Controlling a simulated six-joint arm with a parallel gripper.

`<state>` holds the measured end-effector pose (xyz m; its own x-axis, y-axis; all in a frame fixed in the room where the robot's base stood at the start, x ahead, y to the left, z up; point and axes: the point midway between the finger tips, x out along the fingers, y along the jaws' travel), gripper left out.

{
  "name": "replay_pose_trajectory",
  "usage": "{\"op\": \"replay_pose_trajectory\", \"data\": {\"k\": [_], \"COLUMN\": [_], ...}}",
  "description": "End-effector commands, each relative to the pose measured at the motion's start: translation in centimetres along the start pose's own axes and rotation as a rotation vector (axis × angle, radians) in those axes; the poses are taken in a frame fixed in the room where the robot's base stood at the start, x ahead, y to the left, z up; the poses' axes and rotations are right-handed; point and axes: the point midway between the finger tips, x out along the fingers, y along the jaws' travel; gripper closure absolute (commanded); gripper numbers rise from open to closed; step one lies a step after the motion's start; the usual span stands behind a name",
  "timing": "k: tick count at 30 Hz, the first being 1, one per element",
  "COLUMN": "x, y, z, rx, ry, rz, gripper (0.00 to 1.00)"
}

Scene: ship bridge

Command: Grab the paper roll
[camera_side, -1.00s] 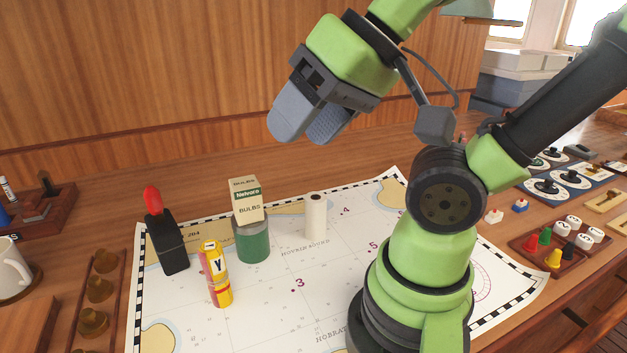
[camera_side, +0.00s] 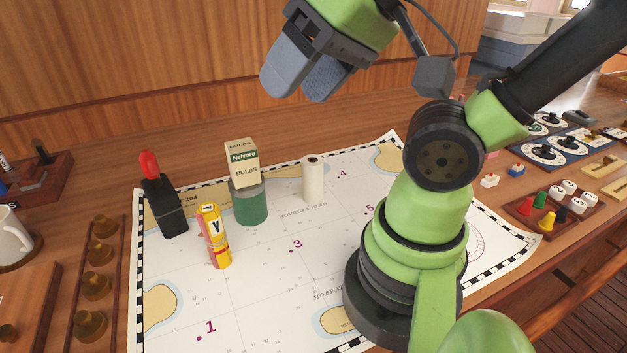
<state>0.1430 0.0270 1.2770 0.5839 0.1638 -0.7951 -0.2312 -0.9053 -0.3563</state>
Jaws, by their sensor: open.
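The paper roll (camera_side: 313,180) is a white upright cylinder with a dark hole in its top. It stands on the chart near its back edge, right of the green can. My gripper (camera_side: 292,92) is open and empty, with its two grey fingers apart. It hangs above the roll in the picture, a little to the left, touching nothing. The roll is in full view.
Left of the roll stand a green can (camera_side: 250,207) with a bulbs box (camera_side: 242,163) on it, a yellow tube (camera_side: 214,238) and a black box with a red top (camera_side: 164,207). The chart (camera_side: 262,300) is clear in front. A wooden wall (camera_side: 140,65) rises behind.

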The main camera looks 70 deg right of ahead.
Motion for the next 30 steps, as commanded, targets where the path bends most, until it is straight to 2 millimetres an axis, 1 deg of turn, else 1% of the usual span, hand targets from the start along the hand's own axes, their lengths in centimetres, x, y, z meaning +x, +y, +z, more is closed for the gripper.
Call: {"op": "replay_pose_trajectory", "data": {"k": [1,2,11,14,17,20,21,23,24,26,27,29,30], "x": [0.0,0.0,0.1,0.6,1.9,3.8,4.6,5.9,6.8,8.1,8.9,10.1,10.8], "y": [0.0,0.0,0.1,0.5,1.8,4.1,5.3,7.3,8.8,11.1,12.7,15.2,16.8], "z": [0.0,0.0,-0.1,-1.0,-2.7,-4.9,-5.7,-6.7,-7.2,-7.8,-8.0,-8.0,-7.8], "rx": [0.0,0.0,-0.003,-0.023,-0.07,-0.139,-0.169,-0.212,-0.241,-0.281,-0.306,-0.343,-0.366], "ry": [0.0,0.0,-0.002,-0.017,-0.057,-0.126,-0.16,-0.214,-0.252,-0.313,-0.354,-0.415,-0.451], "rz": [0.0,0.0,0.005,0.041,0.112,0.195,0.225,0.26,0.278,0.297,0.305,0.307,0.304], "gripper": [0.29,0.22,0.22,0.22,0.22,0.22,0.22,0.22,0.22,0.22,0.22,0.22,0.22]}}
